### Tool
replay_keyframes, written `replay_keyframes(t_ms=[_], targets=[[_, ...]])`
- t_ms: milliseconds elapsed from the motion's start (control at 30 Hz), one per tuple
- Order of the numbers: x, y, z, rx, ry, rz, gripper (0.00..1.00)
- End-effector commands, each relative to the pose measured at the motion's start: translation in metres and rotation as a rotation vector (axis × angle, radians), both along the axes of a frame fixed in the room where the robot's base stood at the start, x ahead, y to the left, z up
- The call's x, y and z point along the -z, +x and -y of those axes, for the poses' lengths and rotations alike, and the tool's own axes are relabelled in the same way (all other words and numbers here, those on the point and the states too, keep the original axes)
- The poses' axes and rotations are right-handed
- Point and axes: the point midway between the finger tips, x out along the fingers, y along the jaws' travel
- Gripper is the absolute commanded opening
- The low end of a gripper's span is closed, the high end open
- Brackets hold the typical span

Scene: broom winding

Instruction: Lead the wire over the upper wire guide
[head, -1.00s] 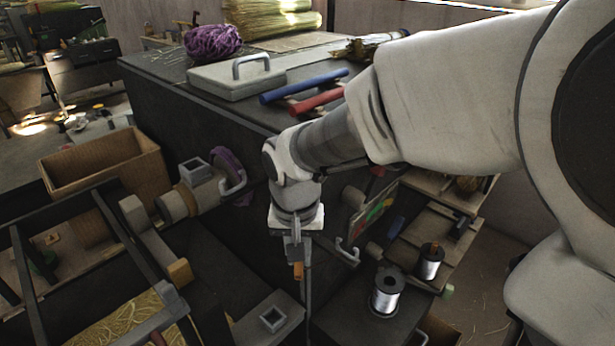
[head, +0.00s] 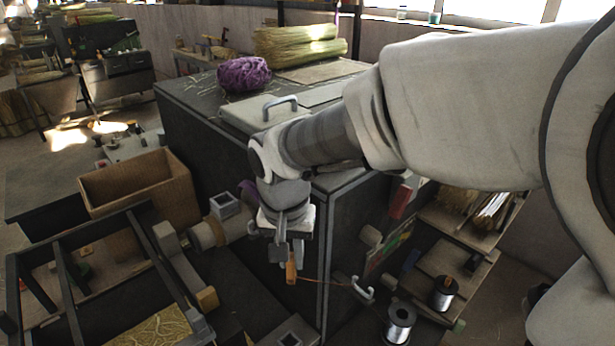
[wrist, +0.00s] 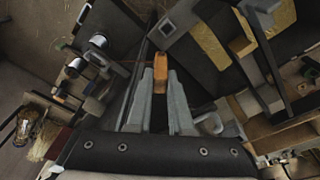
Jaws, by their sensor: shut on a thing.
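My gripper (head: 290,255) is shut on a small orange-brown wire end piece (head: 291,271), which hangs below the fingers in front of the dark cabinet. In the wrist view the piece (wrist: 160,82) shows between the fingertips. A thin copper-coloured wire (head: 325,282) runs from it to the right, to a pale hook-shaped wire guide (head: 362,290) on the cabinet side. The gripper is left of this hook and higher in the picture. I cannot tell whether the wire touches either hook.
Wire spools (head: 399,322) stand at the lower right, by a wooden shelf (head: 445,262). A clamp-like machine part (head: 222,210) and a wooden box (head: 140,190) are left of the gripper. The cabinet top carries a purple bundle (head: 243,73) and straw (head: 298,42).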

Motion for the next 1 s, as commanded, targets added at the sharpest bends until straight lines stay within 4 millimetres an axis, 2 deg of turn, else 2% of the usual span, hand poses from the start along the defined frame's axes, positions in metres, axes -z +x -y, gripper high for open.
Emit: replay_keyframes(t_ms=[33, 1000], targets=[[-0.013, 0.0, -0.001, -0.001, 0.0, 0.0, 0.0], [-0.148, 0.008, -0.017, 0.0, 0.0, 0.0, 0.0]])
